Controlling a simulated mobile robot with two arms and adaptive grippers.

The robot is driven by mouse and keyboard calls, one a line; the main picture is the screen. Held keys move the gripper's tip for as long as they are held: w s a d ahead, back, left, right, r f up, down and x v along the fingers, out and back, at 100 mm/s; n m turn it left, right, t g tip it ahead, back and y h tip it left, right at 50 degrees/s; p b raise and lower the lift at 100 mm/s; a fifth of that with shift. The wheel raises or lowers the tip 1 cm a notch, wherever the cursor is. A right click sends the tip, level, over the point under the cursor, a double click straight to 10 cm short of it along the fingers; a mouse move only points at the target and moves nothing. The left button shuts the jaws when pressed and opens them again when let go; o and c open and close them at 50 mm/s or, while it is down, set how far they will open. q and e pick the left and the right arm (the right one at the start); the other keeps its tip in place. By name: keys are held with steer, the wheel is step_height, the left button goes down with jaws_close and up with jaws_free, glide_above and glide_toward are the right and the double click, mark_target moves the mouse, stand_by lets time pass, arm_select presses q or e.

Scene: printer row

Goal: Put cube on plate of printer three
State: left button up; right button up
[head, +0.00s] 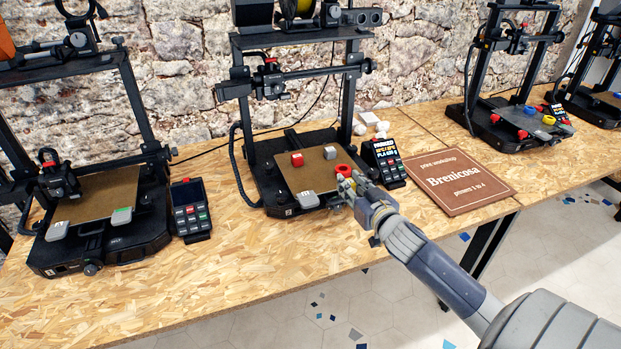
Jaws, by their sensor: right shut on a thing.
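My right gripper (349,184) is over the front right corner of the middle printer's plate (285,178). It is shut on a small yellowish thing (346,188) that its fingers mostly hide; I cannot tell its shape. A red ring-like piece (343,170) is right beside the fingertips. A red cube (297,159) and a grey cube (330,152) are farther back on that plate. The third printer from the left (510,128) has a grey plate (522,119) with small red, blue and yellow pieces on or around it. My left gripper is not in view.
A left printer (95,225) has grey and green pieces at its plate's front. Control boxes stand beside the printers, one (384,163) close to my right gripper. A fourth printer (600,95) is at far right.

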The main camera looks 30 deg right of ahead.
steer(key=p, duration=0.1)
glide_above(311, 186)
steer(key=s, duration=0.1)
steer(key=shift+d+f, duration=0.2)
steer(key=shift+f, duration=0.4)
steer(key=shift+w+a+f, duration=0.1)
steer(key=shift+w+f, duration=0.25)
steer(key=shift+f, duration=0.25)
steer(key=shift+w+a+f, duration=0.1)
steer(key=shift+w+f, duration=0.2)
steer(key=shift+f, duration=0.7)
steer(key=shift+f, duration=0.1)
steer(key=shift+f, duration=0.2)
steer(key=o, duration=0.8)
steer(key=shift+r, duration=0.1)
steer(key=shift+s, duration=0.1)
